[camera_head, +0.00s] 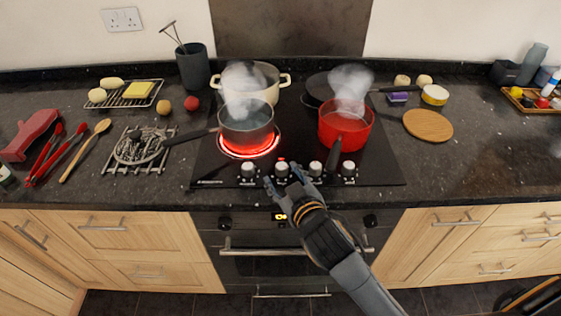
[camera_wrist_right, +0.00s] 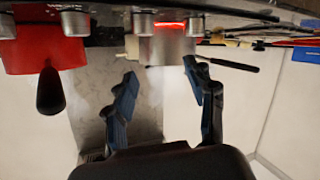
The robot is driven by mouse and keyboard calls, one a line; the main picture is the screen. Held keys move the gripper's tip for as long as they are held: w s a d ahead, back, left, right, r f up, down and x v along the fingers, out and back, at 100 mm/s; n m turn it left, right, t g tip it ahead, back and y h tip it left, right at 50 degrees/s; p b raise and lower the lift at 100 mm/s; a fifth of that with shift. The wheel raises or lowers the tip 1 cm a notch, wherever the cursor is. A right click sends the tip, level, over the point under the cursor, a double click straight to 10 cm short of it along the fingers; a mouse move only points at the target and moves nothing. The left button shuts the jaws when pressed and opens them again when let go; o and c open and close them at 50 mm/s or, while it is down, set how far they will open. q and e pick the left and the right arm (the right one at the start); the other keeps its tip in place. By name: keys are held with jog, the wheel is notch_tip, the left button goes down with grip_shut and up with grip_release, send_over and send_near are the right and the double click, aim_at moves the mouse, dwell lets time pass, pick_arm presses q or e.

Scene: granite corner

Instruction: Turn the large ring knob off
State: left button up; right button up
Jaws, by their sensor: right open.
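The hob (camera_head: 300,178) has a row of several silver knobs along its front edge. The leftmost knob (camera_head: 249,169) and the second knob from the left (camera_head: 282,169) are closest to my right gripper (camera_head: 284,182). The gripper is open and empty, its fingers spread just in front of the second knob. The wrist view, upside down, shows the open fingers (camera_wrist_right: 160,75) apart with nothing between them and a knob (camera_wrist_right: 143,22) beyond. The front-left ring (camera_head: 248,150) glows red under a steaming grey pan (camera_head: 246,125). Knob markings are too small to read.
A steaming red pan (camera_head: 345,126) stands front right, its handle reaching towards the knobs. A cream pot (camera_head: 262,80) and a black pan (camera_head: 318,88) stand behind. The oven handle (camera_head: 265,252) is below. Utensils lie left; a round wooden board (camera_head: 428,125) lies right.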

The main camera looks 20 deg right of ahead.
jog(key=w+a+r+n+t+y, duration=0.2)
jog(key=w+a+r+n+y, duration=0.15)
jog(key=a+r+y, duration=0.35)
jog(key=w+a+r+n+t+y, duration=0.2)
jog(key=a+r+n, duration=0.3)
jog(key=r, duration=0.4)
jog(key=s+a+r+n+g+y, duration=0.35)
jog(key=a+n+g+y, duration=0.25)
jog(key=a+n+y, duration=0.4)
jog(key=n+g+h, duration=1.1)
jog(key=g+h, duration=0.2)
jog(key=h, duration=0.7)
send_near(282, 166)
jog(key=shift+t+y, duration=0.3)
notch_tip(282, 166, down, 7)
jog(key=p, duration=0.3)
jog(key=shift+s+p, duration=0.1)
jog(key=shift+p, duration=0.25)
jog(key=shift+f, duration=0.85)
